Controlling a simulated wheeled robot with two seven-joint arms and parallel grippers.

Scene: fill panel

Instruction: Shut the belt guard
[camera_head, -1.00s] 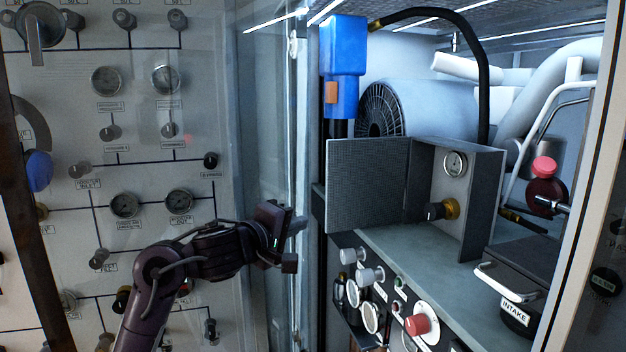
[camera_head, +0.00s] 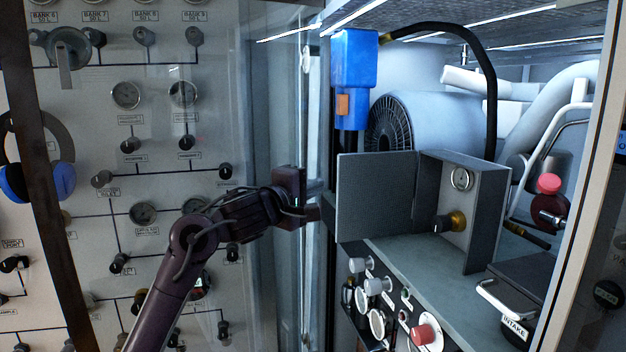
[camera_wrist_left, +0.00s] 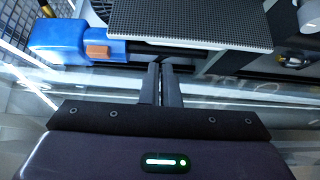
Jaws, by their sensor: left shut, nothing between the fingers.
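The belt guard appears to be the grey flat panel (camera_head: 376,196) standing swung out, its right edge meeting the grey box with a gauge (camera_head: 464,205). In the left wrist view the panel shows as a fine mesh plate (camera_wrist_left: 190,22) across the top. My left gripper (camera_head: 322,194) is shut and empty, just left of the panel's free left edge. In the wrist view its two fingers (camera_wrist_left: 161,70) point at the plate's lower edge. I cannot tell whether they touch it. My right gripper is not in view.
A blue block (camera_head: 353,78) stands above the panel and also shows in the wrist view (camera_wrist_left: 72,42). A ribbed cylinder (camera_head: 425,118) lies behind. A glass door edge (camera_head: 308,110) is close behind my gripper.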

